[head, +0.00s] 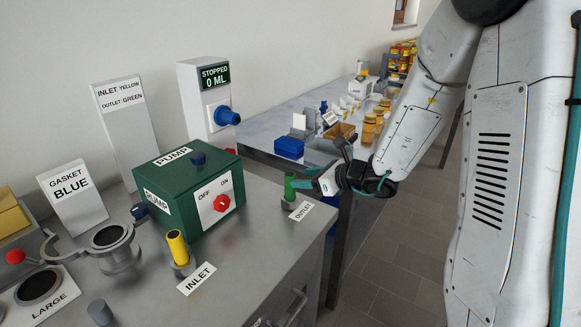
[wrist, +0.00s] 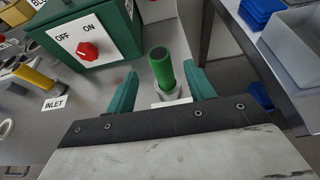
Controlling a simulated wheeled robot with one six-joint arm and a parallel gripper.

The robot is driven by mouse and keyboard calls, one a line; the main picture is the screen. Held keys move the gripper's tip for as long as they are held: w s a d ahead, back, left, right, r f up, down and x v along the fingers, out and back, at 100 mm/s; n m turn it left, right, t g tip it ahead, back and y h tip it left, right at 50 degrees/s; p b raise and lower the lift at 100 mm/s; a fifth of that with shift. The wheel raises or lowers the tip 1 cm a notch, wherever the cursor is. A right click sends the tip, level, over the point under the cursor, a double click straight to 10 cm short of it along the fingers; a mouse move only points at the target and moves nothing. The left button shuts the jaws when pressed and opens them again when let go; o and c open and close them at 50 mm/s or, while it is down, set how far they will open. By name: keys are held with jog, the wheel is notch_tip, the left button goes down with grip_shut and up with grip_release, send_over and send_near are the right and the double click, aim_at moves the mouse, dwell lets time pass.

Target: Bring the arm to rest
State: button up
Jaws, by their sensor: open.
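My arm reaches in from the right in the head view, over the edge of the steel bench. My gripper (head: 304,184) is near the green outlet tube (head: 290,186). In the wrist view my gripper (wrist: 160,80) is open, with one teal finger on each side of the green tube (wrist: 160,68). The tube stands upright in a pale holder, and gaps show between it and the fingers. I cannot tell how far down the fingers reach.
The green pump box (head: 188,185) with a red OFF/ON knob (head: 222,202) stands left of my gripper. The yellow inlet tube (head: 178,247) is in front of it. A second table (head: 262,130) with blue boxes and jars lies behind. A display (head: 215,77) reads STOPPED, 0 ML.

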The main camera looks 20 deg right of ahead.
jog(key=s+a+r+n+g+y, duration=0.1)
jog(key=s+a+n+g, duration=0.2)
jog(key=s+n, duration=0.3)
jog(key=s+a+r+n+g, duration=0.2)
jog(key=s+n+g, duration=0.2)
jog(key=s+n, duration=0.15)
jog(key=s+a+r+n+g+y, duration=0.1)
jog(key=s+a+n+g, duration=0.2)
jog(key=s+n, duration=0.35)
jog(key=s+d+r+n+h, duration=0.4)
jog(key=s+n+h, duration=0.1)
jog(key=s, duration=0.2)
jog(key=s+d+r+n+h, duration=0.3)
jog(key=s+r+n+h, duration=0.1)
jog(key=s, duration=0.4)
jog(key=shift+s+d+r+n+t+h, duration=0.2)
jog(key=shift+d+r+n+t+h, duration=0.15)
jog(key=shift+n, duration=0.55)
jog(key=shift+f, duration=0.1)
